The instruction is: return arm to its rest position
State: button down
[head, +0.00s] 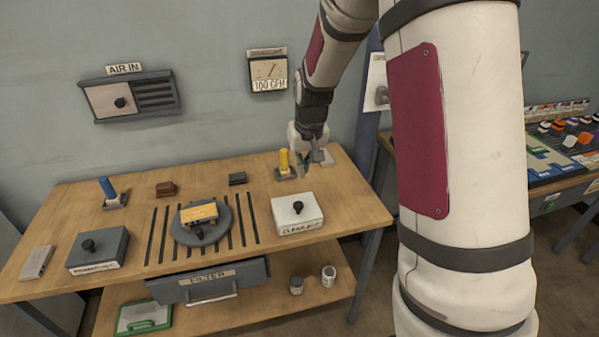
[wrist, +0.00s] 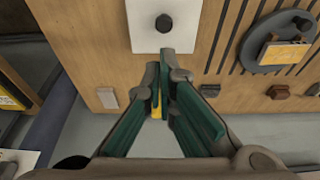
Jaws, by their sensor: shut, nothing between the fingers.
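My gripper (head: 312,160) is above the back right of the wooden table (head: 345,204) in the head view. Its green-padded fingers (wrist: 161,85) are shut and empty in the wrist view. Behind the fingertips, a yellow upright handle (head: 284,160) stands on a small grey base; in the wrist view it is mostly hidden by the fingers. A white box with a black knob (head: 297,213) sits in front of my gripper, and it also shows at the top of the wrist view (wrist: 147,36). My arm runs down from the top of the head view.
A blue handle (head: 107,188), a grey box (head: 97,258) and brown (head: 166,188) and black blocks (head: 237,179) stand on the table. A gauge (head: 268,73) hangs on the wall behind.

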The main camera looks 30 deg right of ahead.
jog(key=shift+s+r, duration=0.1)
jog(key=shift+r, duration=0.1)
jog(key=s+a+r+n+t, duration=0.1)
jog(key=s+a+r, duration=0.2)
jog(key=s+r, duration=0.3)
jog(key=s+a+r, duration=0.4)
jog(key=s+r, duration=0.1)
jog(key=r, duration=0.2)
jog(key=s+a+r, duration=0.2)
jog(key=s, duration=0.6)
jog(key=s+a+r+n+t, duration=0.1)
jog(key=s+a+r, duration=0.1)
jog(key=s, duration=0.7)
jog(key=shift+s+r+y, duration=0.2)
jog(key=shift+s+y, duration=0.1)
